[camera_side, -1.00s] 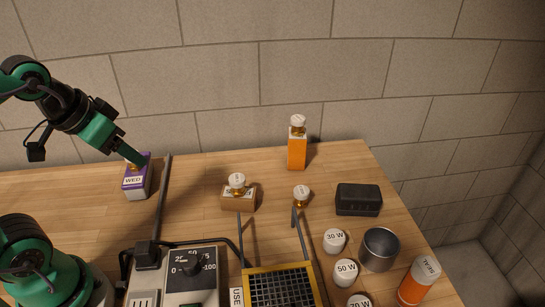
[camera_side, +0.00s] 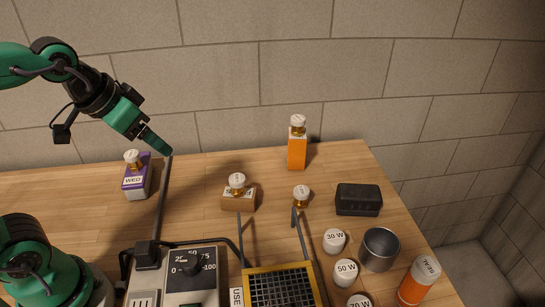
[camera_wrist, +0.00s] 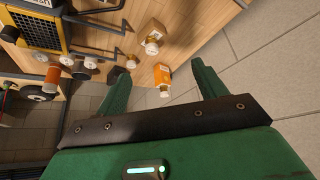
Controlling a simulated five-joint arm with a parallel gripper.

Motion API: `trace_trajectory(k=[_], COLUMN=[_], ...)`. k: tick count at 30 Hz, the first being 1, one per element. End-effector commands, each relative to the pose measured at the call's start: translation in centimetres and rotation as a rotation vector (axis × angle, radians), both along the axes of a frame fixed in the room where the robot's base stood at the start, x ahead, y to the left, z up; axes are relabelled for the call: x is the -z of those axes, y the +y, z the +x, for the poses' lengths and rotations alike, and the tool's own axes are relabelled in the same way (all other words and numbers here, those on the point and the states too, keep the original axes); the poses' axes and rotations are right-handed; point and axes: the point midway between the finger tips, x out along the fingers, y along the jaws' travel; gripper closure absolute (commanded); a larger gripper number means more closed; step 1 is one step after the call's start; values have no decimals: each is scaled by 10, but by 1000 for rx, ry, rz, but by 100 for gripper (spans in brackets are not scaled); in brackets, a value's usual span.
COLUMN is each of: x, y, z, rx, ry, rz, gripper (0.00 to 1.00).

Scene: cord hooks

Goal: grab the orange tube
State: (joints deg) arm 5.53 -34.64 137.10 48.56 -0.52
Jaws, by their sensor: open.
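The orange tube (camera_side: 414,285) stands upright at the front right of the wooden table, with a white lettered top. In the wrist view it shows small at the left (camera_wrist: 52,76), outside the fingers. My gripper (camera_side: 160,144) is high at the back left, just right of the purple box, far from the tube. In the wrist view my gripper (camera_wrist: 160,74) has its two green fingers spread, with nothing held between them.
A metal cup (camera_side: 379,250) and white-capped pots (camera_side: 345,272) stand left of the tube. A black case (camera_side: 358,199), an orange bottle (camera_side: 297,151), a purple box (camera_side: 137,182) and a yellow-framed mesh unit (camera_side: 280,290) also occupy the table. A block wall stands behind.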

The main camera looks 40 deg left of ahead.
Motion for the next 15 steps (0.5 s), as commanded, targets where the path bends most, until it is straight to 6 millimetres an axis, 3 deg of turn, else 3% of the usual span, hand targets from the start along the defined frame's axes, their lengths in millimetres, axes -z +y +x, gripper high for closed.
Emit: trace_trajectory(k=[8,15], x=[-11,-10], y=[-53,-111], z=[58,102], rx=[133,242], ry=[-15,-31], rz=[-8,-19], gripper=[30,30])
